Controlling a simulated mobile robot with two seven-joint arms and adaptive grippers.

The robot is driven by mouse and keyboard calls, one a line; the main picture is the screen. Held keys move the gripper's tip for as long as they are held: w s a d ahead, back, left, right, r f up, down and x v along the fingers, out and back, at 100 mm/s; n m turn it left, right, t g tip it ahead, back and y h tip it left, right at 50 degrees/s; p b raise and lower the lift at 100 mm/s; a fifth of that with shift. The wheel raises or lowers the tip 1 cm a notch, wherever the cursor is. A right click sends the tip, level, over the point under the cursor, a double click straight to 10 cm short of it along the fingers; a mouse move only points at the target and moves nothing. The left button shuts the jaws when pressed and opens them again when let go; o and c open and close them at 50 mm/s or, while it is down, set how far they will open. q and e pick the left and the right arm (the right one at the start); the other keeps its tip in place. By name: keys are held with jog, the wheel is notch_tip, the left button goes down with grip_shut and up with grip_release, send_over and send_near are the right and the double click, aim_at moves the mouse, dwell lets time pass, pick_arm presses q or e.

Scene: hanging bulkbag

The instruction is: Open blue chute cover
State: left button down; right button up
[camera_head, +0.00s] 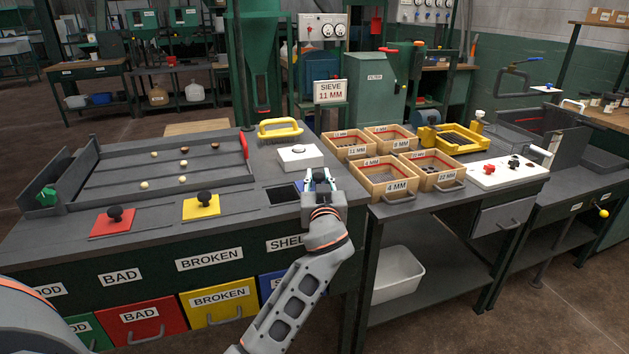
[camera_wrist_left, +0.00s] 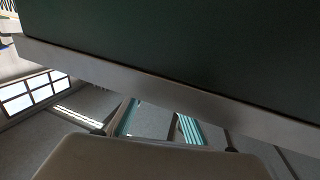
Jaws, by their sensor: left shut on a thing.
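My left gripper (camera_head: 322,183) is over the right end of the sorting table, at the shell chute. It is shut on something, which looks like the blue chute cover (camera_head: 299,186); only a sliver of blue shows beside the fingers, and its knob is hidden. A dark square opening (camera_head: 282,194) in the tabletop lies just left of the gripper. The left wrist view shows the teal finger pads (camera_wrist_left: 160,125) close to a dark green surface; the held thing is not clear there. My right gripper is not in view.
A yellow cover (camera_head: 201,206) and a red cover (camera_head: 112,222), each with a black knob, lie left along the table. A white box (camera_head: 300,158) stands behind the gripper. Wooden sieve boxes (camera_head: 388,180) stand on the right-hand table.

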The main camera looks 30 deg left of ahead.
pick_arm(q)
jog(key=c, duration=1.8)
grip_release()
jog(key=shift+a+r, duration=0.1)
jog(key=shift+r, duration=0.1)
jog(key=shift+o, duration=0.2)
jog(key=shift+f, duration=0.1)
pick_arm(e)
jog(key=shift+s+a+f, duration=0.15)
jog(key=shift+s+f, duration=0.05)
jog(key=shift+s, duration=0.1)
pick_arm(q)
jog(key=shift+s, duration=0.1)
jog(key=v, duration=1.2)
